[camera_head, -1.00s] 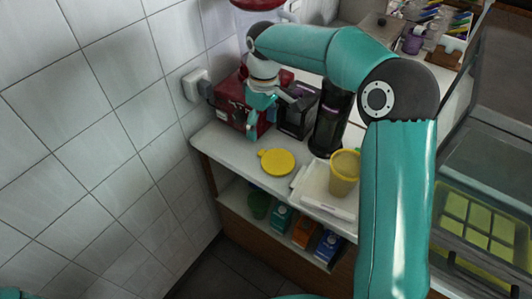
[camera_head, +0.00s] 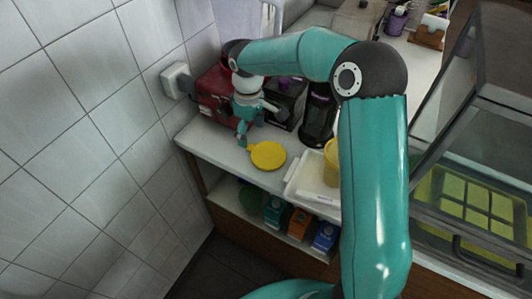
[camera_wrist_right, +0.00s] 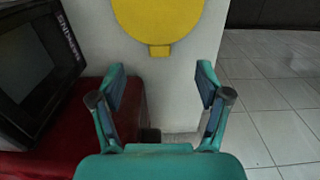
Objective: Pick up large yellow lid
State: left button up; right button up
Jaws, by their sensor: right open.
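The large yellow lid (camera_head: 268,156) lies flat on the white counter, with its small tab towards my right gripper (camera_head: 243,140). In the right wrist view the round lid (camera_wrist_right: 158,18) is cut off by the top edge, and its tab points down towards the gap between the fingers. My right gripper (camera_wrist_right: 161,80) is open and empty. Its fingers are spread to either side of the tab's line, and the tab appears just beyond the fingertips. I cannot tell its exact height above the counter. My left gripper is not in view.
A red machine (camera_head: 216,93) and dark appliances (camera_head: 318,113) stand behind the lid. A yellow cup (camera_head: 331,160) stands on a white tray (camera_head: 300,186) to the right, partly hidden by my arm. Cartons (camera_head: 299,223) sit on the shelf below. A tiled wall (camera_head: 80,130) bounds the left.

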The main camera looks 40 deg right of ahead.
aim_at(252, 147)
jog(key=shift+f+p, duration=0.55)
jog(key=shift+f, duration=2.15)
jog(key=shift+c, duration=0.3)
jog(key=c, duration=1.1)
